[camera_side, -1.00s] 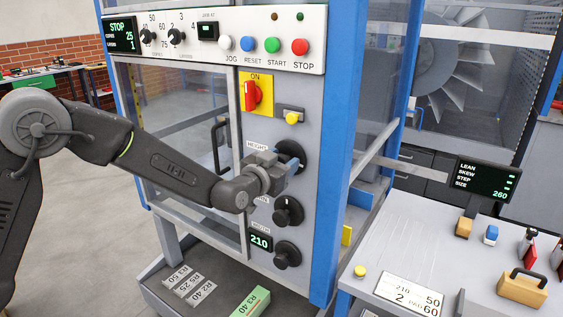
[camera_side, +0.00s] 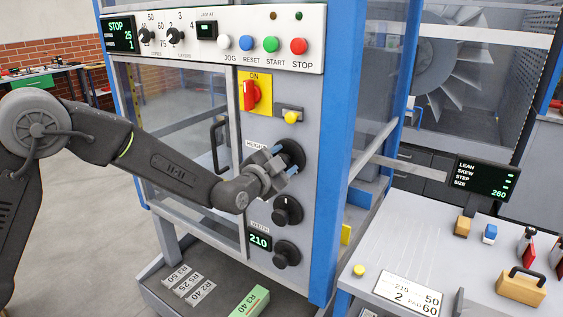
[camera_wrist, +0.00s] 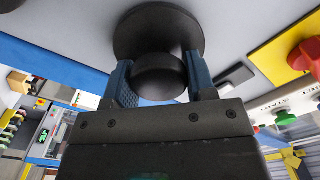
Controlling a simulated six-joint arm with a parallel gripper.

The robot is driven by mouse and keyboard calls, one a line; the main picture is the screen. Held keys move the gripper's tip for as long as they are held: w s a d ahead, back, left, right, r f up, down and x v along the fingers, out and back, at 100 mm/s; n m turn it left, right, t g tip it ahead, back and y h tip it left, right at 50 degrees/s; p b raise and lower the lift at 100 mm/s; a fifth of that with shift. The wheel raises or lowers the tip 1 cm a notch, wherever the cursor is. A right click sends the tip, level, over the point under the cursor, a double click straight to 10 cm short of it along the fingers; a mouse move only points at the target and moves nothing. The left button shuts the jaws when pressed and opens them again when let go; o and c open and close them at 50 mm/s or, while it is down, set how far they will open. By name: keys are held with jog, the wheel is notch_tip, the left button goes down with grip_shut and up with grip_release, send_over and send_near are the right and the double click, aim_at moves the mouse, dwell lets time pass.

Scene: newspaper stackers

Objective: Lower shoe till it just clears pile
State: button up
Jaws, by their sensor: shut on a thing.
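The black HEIGHT knob (camera_side: 296,153) is the top one in a column of black knobs on the grey machine panel. My gripper (camera_side: 284,161) is at this knob. In the wrist view, its blue-padded fingers stand on either side of the knob's round black grip (camera_wrist: 160,77), shut on it. The knob's wide base disc shows behind the grip. The HEIGHT label is partly covered by my gripper in the side view. I cannot make out the shoe or the pile in either view.
Below are a middle knob (camera_side: 287,210) and a lower knob (camera_side: 286,254) beside a display (camera_side: 259,241) reading 210. A red switch (camera_side: 251,96) on a yellow plate and a yellow button (camera_side: 291,117) sit above. The top display (camera_side: 121,34) reads STOP.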

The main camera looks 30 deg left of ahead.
dwell(0.4)
jog(key=o, duration=0.9)
jog(key=s, duration=1.4)
